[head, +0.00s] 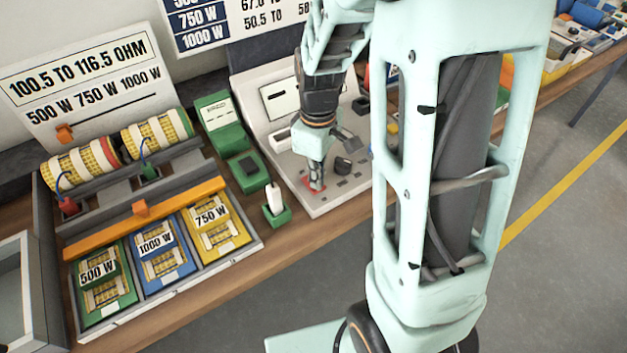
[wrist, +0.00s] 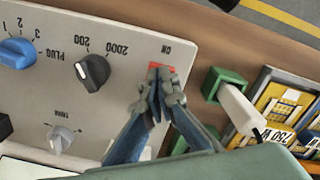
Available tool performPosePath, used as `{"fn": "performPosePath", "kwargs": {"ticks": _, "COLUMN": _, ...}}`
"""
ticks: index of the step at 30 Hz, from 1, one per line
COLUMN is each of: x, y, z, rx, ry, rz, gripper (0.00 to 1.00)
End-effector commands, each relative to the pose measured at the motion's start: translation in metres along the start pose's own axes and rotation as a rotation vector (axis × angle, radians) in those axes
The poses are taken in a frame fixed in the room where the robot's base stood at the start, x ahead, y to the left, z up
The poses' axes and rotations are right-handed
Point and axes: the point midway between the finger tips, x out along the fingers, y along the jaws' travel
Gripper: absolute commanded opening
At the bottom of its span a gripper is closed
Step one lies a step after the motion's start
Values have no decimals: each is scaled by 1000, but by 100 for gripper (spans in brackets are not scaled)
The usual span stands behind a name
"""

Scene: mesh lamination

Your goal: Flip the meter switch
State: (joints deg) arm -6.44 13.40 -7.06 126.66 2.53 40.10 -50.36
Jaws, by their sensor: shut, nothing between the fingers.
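The grey meter panel (head: 285,127) stands on the bench in the middle of the head view and fills the left of the wrist view. In the head view my gripper (head: 316,181) points down at the red switch.
A black knob (wrist: 92,72), a blue knob (wrist: 17,52) and a grey knob (wrist: 61,138) stand on the panel. A green holder with a white probe (head: 275,203) stands beside it. A tray (head: 255,243) of coloured resistor bins lies to the left.

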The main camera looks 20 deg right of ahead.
Motion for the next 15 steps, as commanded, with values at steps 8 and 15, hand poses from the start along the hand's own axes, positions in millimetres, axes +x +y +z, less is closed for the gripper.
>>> {"fn": "performPosePath", "kwargs": {"ticks": 8, "x": 4, "y": 0, "z": 0, "rx": 0, "ry": 0, "rz": 0, "gripper": 0}}
{"fn": "performPosePath", "kwargs": {"ticks": 15, "x": -6, "y": 0, "z": 0, "rx": 0, "ry": 1, "rz": 1, "gripper": 0}}
